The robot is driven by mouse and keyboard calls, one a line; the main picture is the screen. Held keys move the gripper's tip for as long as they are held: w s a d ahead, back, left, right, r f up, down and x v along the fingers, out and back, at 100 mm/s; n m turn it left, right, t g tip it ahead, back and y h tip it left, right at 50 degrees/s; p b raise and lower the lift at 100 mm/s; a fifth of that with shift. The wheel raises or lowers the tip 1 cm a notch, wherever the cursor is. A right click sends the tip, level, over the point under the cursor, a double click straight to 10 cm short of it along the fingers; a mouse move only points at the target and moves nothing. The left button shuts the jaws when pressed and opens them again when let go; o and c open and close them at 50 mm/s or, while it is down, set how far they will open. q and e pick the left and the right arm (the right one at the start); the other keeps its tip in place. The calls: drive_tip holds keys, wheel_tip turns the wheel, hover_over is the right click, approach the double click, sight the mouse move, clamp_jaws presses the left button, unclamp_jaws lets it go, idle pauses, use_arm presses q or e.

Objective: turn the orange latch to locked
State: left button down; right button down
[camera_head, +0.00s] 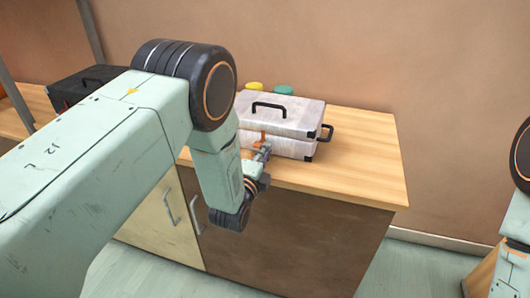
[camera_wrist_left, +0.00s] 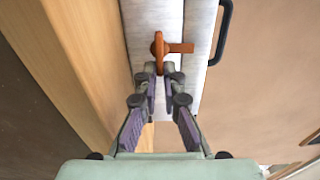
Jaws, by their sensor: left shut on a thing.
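The orange latch (camera_wrist_left: 160,50) is on the front of a pale grey case (camera_head: 290,104). In the left wrist view its turning piece points down toward my fingers, and an orange strip (camera_wrist_left: 182,47) reaches to its right across the case's seam. My left gripper (camera_wrist_left: 163,84) is shut on the lower end of the latch. In the head view this gripper (camera_head: 262,150) is small and partly hidden by my arm, at the case's front. My right gripper is out of view.
A black case (camera_head: 85,85) is at left. The worktop's right end is clear.

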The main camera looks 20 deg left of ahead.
use_arm(q)
drive_tip(key=shift+f, duration=0.1)
drive_tip(key=c, duration=1.5)
unclamp_jaws()
drive_tip(key=shift+s, duration=0.15)
drive_tip(key=s, duration=1.1)
drive_tip(key=shift+s+a, duration=0.4)
